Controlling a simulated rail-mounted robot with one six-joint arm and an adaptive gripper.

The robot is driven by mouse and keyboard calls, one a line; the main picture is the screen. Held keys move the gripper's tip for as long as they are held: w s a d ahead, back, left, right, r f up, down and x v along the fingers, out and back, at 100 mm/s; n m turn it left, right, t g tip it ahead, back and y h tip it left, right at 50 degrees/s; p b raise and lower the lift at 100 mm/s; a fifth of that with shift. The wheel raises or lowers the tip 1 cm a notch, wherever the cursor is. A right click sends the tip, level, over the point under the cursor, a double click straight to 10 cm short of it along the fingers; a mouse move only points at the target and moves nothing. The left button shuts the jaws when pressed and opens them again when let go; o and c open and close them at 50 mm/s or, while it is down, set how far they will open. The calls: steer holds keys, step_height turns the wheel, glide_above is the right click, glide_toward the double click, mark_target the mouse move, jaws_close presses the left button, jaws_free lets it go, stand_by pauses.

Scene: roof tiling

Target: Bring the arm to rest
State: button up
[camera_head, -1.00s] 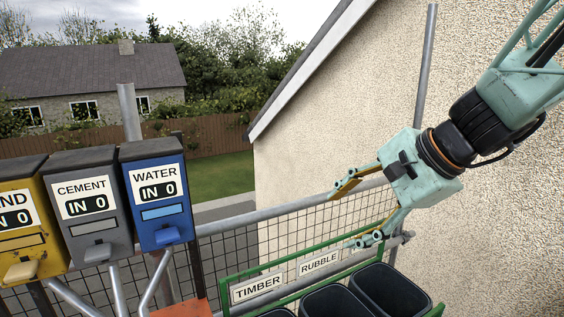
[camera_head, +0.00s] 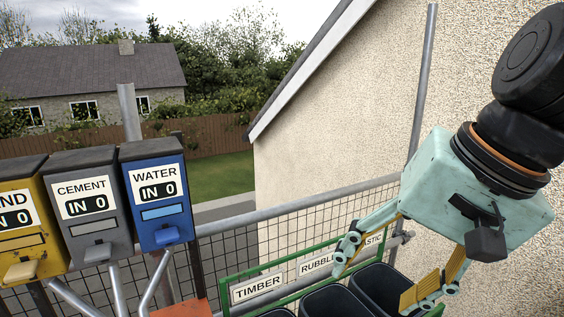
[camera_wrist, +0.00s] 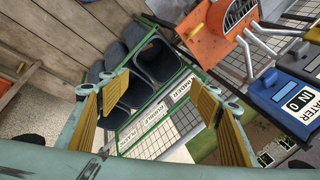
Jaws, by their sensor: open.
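My gripper (camera_head: 379,280) is at the right of the head view, its fingers pointing down and left above the dark bins, in front of the pebble-dashed wall. The fingers are spread wide with nothing between them. In the wrist view my gripper (camera_wrist: 162,110) also shows open, with yellow ribbed pads on both fingers. Beyond the fingers are the bins and their labels.
Dark bins (camera_head: 338,302) stand in a green frame (camera_head: 240,274) with TIMBER, RUBBLE and partly hidden PLASTIC labels. Yellow, grey CEMENT (camera_head: 100,240) and blue WATER (camera_head: 167,212) dispensers stand left. A metal rail (camera_head: 290,212) with mesh runs behind.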

steer(key=s+d+n+h, duration=0.3)
steer(key=s+d, duration=0.3)
steer(key=s, duration=0.4)
steer(key=shift+d+n, duration=0.35)
steer(key=shift+n, duration=0.45)
steer(key=shift+s+f, duration=0.1)
step_height(320, 180, down, 13)
steer(key=b, duration=1.3)
steer(key=shift+a+r, duration=0.15)
steer(key=shift+r, duration=0.05)
stand_by(0.7)
